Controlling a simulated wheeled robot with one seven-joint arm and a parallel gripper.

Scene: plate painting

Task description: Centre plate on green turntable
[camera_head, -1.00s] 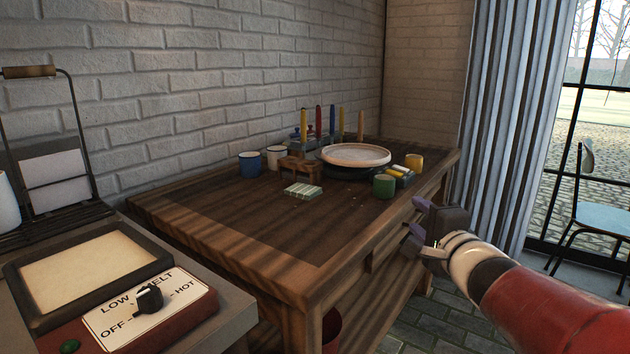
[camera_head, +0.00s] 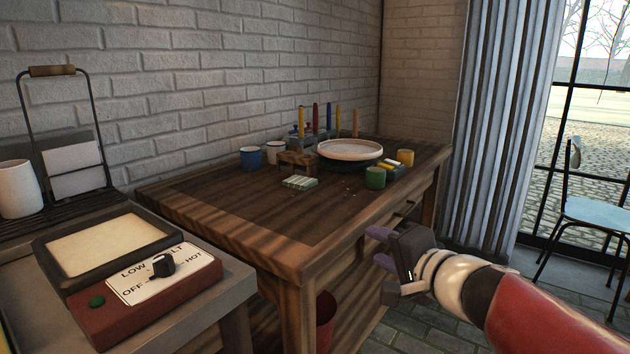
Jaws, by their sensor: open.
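A pale round plate (camera_head: 350,149) lies on a dark round base (camera_head: 346,165) near the far end of the wooden table. The base's colour reads as dark, and no green is clear on it. I cannot tell how well the plate is centred on it. My gripper (camera_head: 388,262) is at the lower right, in front of the table's right side and well short of the plate. It is open, and nothing shows between its fingers.
The wooden table (camera_head: 240,210) has a clear near half. A heater box (camera_head: 150,270) is at lower left.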

